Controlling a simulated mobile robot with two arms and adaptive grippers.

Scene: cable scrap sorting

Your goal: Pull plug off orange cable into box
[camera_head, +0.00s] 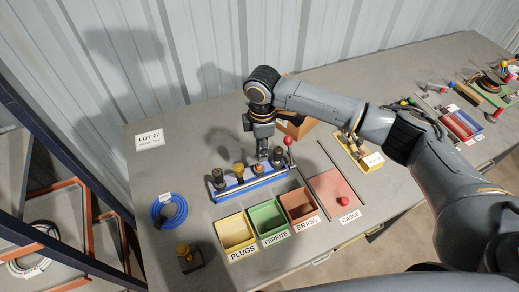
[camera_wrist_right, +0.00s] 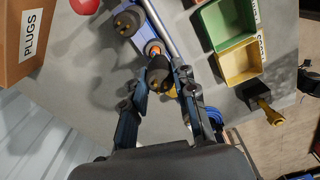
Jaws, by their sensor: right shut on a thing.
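My right gripper (camera_head: 263,153) reaches down over the blue rack (camera_head: 228,193) that holds several dark and yellow plugs. In the wrist view its fingers (camera_wrist_right: 161,76) are shut on a black plug (camera_wrist_right: 159,70). An orange ring or cable end (camera_wrist_right: 152,47) shows right beside this plug at the rack; whether they are still joined cannot be told. Most of the orange cable is hidden. A brown box (camera_head: 297,128), partly behind my gripper, also shows in the wrist view with a PLUGS label (camera_wrist_right: 12,66). My left gripper is out of view.
Yellow (camera_head: 236,231), green (camera_head: 268,217) and brown (camera_head: 299,204) bins stand in front of the rack. A red mat (camera_head: 327,187) lies right of them. A blue cable coil (camera_head: 158,220) lies left.

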